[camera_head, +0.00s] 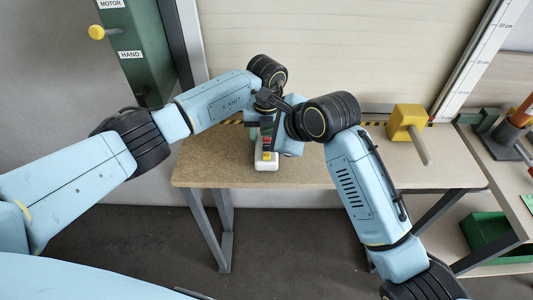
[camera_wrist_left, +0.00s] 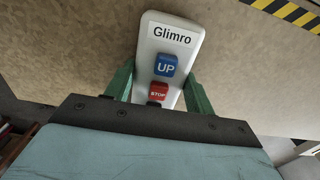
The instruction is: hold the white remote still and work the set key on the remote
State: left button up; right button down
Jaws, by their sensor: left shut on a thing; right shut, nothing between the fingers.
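The white remote (camera_head: 265,165) is near the left end of the wooden table. In the left wrist view the remote (camera_wrist_left: 185,32) shows the word Glimro, a blue UP key (camera_wrist_left: 165,64) and a red STOP key (camera_wrist_left: 158,90). My left gripper (camera_wrist_left: 160,82) is shut on the remote, with a green finger along each side. Its body hides the remote's lower part there. In the head view a red key and a yellow patch show on the remote. My right gripper (camera_head: 270,100) is close above the remote, shut and empty. Its fingertips are hard to make out, and I cannot tell whether they touch a key.
A yellow block (camera_head: 405,122) with a grey rod stands at the table's right. Black-and-yellow tape (camera_wrist_left: 290,12) runs along the back edge before the pale shutter (camera_head: 340,50). A green box (camera_head: 140,50) marked MOTOR and HAND is at the left. The table (camera_head: 220,165) is clear left of the remote.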

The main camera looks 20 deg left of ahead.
pick_arm(q)
jog(key=o, duration=1.2)
jog(key=shift+c, duration=0.2)
jog(key=shift+r, duration=0.15)
pick_arm(e)
jog(key=shift+r, duration=0.1)
pick_arm(q)
notch_tip(320, 180, up, 7)
jog(key=p, duration=0.5)
jog(key=shift+p, duration=0.35)
pick_arm(e)
notch_tip(320, 180, up, 5)
jog(key=shift+r, duration=0.15)
